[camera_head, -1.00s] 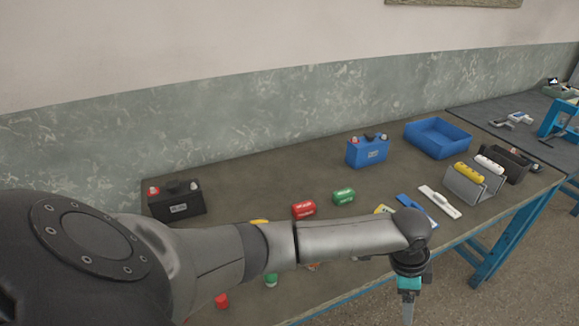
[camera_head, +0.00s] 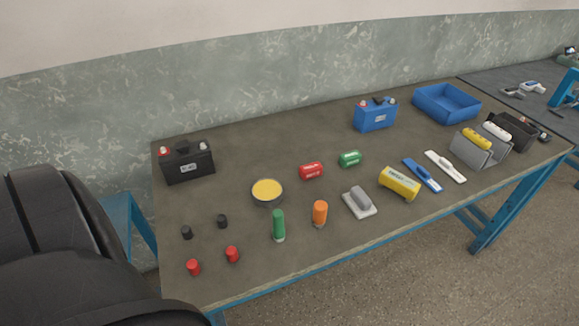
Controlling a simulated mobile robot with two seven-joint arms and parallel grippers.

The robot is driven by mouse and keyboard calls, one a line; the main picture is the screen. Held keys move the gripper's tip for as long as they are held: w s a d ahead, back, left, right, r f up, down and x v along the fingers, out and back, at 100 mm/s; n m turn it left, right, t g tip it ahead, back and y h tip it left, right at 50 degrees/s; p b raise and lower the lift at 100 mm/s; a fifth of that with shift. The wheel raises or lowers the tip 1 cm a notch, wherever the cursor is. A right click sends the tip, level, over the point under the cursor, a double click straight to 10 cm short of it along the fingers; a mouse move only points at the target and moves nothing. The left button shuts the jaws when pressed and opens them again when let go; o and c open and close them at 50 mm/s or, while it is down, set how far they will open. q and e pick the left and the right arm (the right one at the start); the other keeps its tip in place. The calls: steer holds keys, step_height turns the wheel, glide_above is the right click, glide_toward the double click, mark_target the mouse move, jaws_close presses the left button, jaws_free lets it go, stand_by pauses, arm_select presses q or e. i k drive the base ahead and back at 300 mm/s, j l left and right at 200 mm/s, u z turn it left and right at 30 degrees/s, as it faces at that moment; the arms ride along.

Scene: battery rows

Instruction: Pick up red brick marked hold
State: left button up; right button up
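A red brick (camera_head: 311,171) with a small white label lies near the middle of the table, just left of a similar green brick (camera_head: 349,159). The label is too small to read, so I cannot tell whether it says hold. The red brick stands clear, with nothing touching it. Neither of my grippers is in view. Only dark links of my arm show at the lower left, left of the table.
A blue tray (camera_head: 446,104) stands at the back right.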

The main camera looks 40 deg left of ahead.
mark_target(313, 169)
steer(key=l+u, duration=0.15)
steer(key=u, duration=0.35)
steer(key=l+u, duration=0.1)
steer(key=u, duration=0.35)
steer(key=k+l+u, duration=0.1)
steer(key=u, duration=0.4)
